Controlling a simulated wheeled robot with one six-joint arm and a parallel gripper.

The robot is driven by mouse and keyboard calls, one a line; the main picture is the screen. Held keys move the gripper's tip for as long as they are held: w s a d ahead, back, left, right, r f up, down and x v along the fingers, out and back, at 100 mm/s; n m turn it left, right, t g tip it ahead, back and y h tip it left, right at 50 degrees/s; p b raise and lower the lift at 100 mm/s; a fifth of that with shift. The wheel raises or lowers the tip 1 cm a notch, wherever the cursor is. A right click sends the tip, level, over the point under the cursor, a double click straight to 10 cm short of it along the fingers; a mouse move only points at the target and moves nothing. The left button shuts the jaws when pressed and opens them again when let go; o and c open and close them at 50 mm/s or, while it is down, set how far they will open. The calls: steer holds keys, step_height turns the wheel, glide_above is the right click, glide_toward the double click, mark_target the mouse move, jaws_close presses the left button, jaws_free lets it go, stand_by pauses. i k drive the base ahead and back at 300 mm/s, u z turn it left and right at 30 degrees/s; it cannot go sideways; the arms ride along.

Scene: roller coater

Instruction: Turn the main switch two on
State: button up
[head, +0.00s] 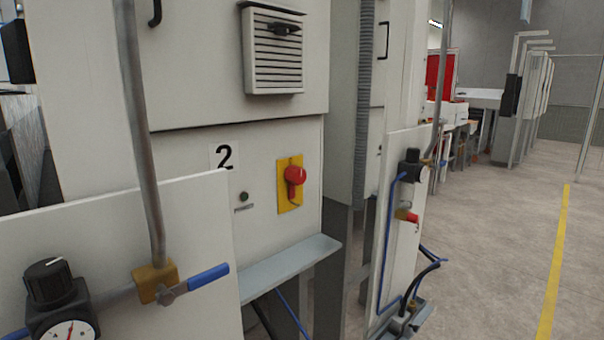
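The main switch two is a red rotary handle (295,176) on a yellow backing plate (284,205). It is on the white cabinet panel right of the black number 2 label (224,157). The handle's grip points downward, roughly vertical, from its round red hub. A small dark green round button or lamp (244,197) sits between the label and the switch. My gripper is not in view.
In the front left, a white panel (120,240) carries a pipe, a blue-handled valve (207,277) and a pressure gauge (68,332). A grey ledge (290,266) juts out below the switch. Another panel with blue hoses (400,225) stands right. Open floor (490,240) lies farther right.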

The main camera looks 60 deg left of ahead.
mark_target(294, 175)
steer(key=u, duration=0.75)
steer(key=i, duration=0.9)
steer(key=u, duration=0.85)
